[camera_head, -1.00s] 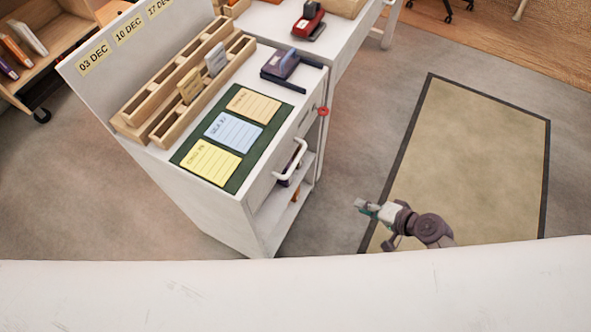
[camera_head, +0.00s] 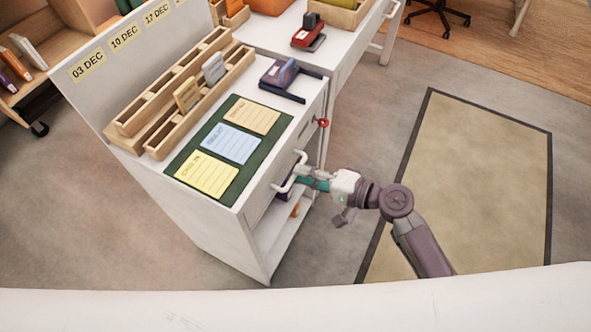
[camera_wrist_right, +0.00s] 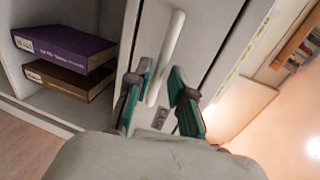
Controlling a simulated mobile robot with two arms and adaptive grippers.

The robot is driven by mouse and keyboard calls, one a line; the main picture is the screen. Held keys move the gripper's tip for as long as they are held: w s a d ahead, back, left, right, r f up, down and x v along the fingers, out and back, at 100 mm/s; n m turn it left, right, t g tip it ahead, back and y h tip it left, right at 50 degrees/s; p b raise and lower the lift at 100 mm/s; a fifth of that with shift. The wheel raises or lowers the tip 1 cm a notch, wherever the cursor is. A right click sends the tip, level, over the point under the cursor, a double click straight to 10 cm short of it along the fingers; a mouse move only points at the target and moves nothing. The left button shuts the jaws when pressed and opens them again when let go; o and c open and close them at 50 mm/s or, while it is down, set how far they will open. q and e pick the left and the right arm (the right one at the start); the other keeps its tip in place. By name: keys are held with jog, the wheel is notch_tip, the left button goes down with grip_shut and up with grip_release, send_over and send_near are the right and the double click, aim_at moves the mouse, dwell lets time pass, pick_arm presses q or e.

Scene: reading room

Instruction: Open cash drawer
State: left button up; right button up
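The white cabinet's drawer front (camera_head: 256,198) looks closed, flush below the cabinet top. Its white bar handle (camera_head: 287,185) sticks out from the front. My right gripper (camera_head: 306,178) is at the handle, reaching in from the right. In the right wrist view, the handle (camera_wrist_right: 170,50) runs up between the two teal-padded fingers of the right gripper (camera_wrist_right: 163,82). The fingers are apart, one on each side of the handle; the left one is very close, and contact is unclear. My left gripper is not in view.
Cards on a green mat (camera_head: 263,152), a wooden rack (camera_head: 180,88) and a purple stamp-like device (camera_head: 283,74) are on the cabinet. A red ring (camera_head: 322,122) is by the drawer front's far end. A purple book (camera_wrist_right: 62,45) lies on the open shelf below. Floor on the right is clear.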

jog(key=shift+x, duration=1.4)
grip_shut()
